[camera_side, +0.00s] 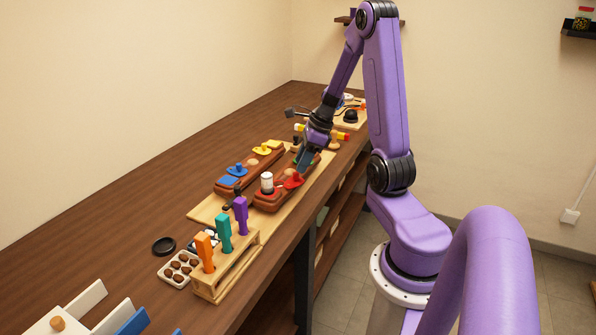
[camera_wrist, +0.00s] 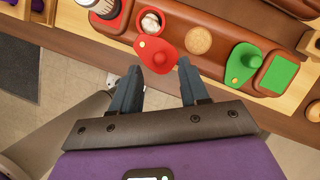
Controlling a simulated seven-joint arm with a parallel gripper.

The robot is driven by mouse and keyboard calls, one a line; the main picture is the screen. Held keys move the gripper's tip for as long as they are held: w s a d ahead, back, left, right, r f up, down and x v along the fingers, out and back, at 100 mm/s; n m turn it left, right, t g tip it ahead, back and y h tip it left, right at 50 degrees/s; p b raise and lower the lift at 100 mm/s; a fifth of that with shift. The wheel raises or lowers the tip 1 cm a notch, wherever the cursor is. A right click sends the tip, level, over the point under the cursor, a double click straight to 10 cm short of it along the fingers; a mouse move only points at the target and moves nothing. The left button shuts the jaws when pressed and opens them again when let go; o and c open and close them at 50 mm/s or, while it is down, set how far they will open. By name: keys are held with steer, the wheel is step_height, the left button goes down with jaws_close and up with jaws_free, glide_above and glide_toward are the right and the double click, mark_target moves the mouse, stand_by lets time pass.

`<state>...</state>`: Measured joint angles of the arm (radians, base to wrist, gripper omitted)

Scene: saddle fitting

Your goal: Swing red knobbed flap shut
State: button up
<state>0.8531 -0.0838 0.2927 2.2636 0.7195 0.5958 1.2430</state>
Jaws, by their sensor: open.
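The red knobbed flap (camera_wrist: 170,47) lies swung aside from a red-rimmed round well (camera_wrist: 151,21) on the brown saddle block, and the well's pale contents show. The red knob (camera_wrist: 158,57) stands on the flap's near part. My gripper (camera_wrist: 159,66) is open and empty, with one fingertip on each side of the flap's near end. I cannot tell whether the fingers touch the flap. In the side view the red flap (camera_side: 293,181) is on the near block, just below my gripper (camera_side: 302,168).
A green knobbed flap (camera_wrist: 242,67), a green pad (camera_wrist: 279,75) and a tan disc (camera_wrist: 199,40) share the block. A white-topped jar (camera_side: 267,182) stands beside the red flap. A second block with blue and yellow flaps (camera_side: 262,150) lies behind. A rack (camera_side: 228,262) holds coloured handles.

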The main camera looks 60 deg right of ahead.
mark_target(294, 179)
steer(key=shift+x, duration=2.05)
jaws_close()
